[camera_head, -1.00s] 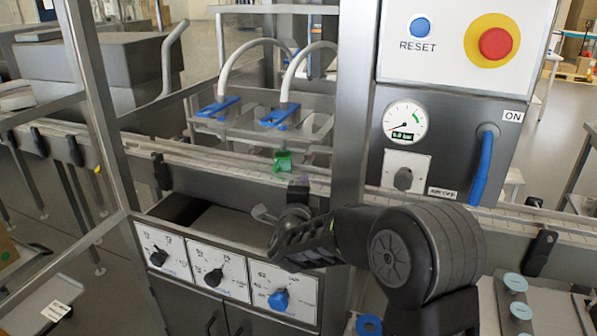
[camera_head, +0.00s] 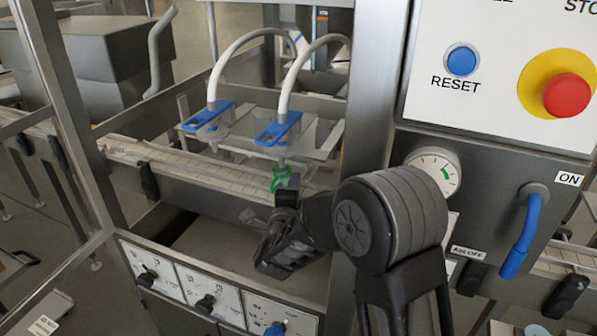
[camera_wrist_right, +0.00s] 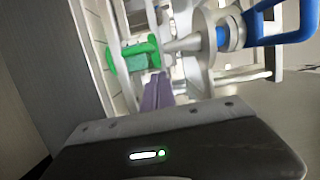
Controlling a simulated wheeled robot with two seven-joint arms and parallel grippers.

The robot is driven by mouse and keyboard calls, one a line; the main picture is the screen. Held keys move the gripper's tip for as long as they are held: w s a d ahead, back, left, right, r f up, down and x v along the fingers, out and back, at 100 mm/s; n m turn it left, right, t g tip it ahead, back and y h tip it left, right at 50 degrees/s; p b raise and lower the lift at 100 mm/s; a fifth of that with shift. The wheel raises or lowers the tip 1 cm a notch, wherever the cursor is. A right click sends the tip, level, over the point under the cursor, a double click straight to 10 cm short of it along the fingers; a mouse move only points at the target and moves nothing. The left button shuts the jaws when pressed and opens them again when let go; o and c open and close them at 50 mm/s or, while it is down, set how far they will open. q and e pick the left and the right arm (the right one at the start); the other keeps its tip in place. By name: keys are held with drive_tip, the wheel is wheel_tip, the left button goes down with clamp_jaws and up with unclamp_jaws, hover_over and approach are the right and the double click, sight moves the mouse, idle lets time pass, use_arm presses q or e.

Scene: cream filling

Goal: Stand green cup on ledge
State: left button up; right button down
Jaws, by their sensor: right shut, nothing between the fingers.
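The green cup (camera_head: 281,178) is at the conveyor's near edge, below the right-hand blue-handled nozzle. It also shows in the right wrist view (camera_wrist_right: 133,54), where the picture is rolled, with the nozzle tip close to its end. I cannot tell whether it touches the nozzle. My right gripper (camera_head: 291,183) is right beside the cup, on its near right side. In the wrist view its purple fingers (camera_wrist_right: 157,92) are together, with nothing between them, close to the cup. I cannot tell which surface is the ledge. My left gripper is out of view.
The slatted conveyor (camera_head: 170,163) runs behind a metal side rail. Two blue nozzle handles (camera_head: 208,115) with white hoses hang above it. A metal post (camera_head: 378,100) stands right of the cup. Knob panels (camera_head: 205,290) and an open recess lie below.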

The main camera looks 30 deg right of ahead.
drive_tip(key=shift+w+a, duration=0.1)
drive_tip(key=shift+w, duration=0.05)
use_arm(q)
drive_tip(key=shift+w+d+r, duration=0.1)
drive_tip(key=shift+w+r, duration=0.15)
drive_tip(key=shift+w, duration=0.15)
